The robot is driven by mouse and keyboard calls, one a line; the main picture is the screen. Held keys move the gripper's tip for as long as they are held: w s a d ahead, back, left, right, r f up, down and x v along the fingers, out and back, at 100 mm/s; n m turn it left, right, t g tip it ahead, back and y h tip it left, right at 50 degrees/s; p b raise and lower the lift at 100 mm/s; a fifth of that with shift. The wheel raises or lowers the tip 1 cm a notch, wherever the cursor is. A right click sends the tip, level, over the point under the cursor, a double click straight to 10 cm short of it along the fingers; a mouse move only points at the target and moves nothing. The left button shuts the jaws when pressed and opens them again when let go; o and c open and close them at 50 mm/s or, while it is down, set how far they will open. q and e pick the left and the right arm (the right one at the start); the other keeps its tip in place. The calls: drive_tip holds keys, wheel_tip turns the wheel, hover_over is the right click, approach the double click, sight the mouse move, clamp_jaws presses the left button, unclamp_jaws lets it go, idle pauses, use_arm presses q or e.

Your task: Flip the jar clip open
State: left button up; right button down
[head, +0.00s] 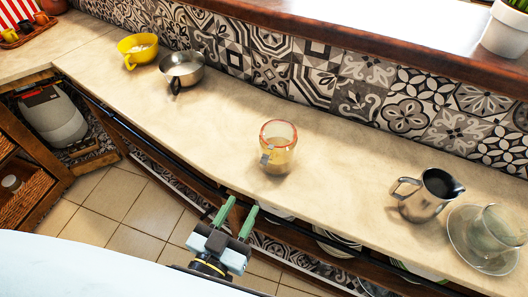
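A small see-through jar (284,152) with an amber tint and a reddish rim stands upright in the middle of the counter. A grey metal clip (266,156) sits on its front left side; the picture is too small to tell its exact position. My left gripper (242,205) has two green fingers. They are spread apart with nothing between them. It is in front of the counter's front edge, below and slightly left of the jar in the picture, and apart from it. My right gripper is not in view.
A yellow cup (137,53) and a metal pan (182,70) stand at the counter's (340,190) back left. A metal pitcher (428,196) and a glass cup on a saucer (487,262) stand at the right. The counter around the jar is clear. Shelves with plates lie below.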

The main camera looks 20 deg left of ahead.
sight(264, 161)
use_arm(q)
drive_tip(key=w, duration=0.4)
drive_tip(key=w+d, duration=0.1)
drive_tip(key=w, duration=0.8)
drive_tip(key=shift+w+d+r, duration=0.15)
drive_tip(key=shift+d+r, duration=0.05)
drive_tip(key=shift+r, duration=0.2)
drive_tip(key=shift+c, duration=0.5)
clamp_jaws()
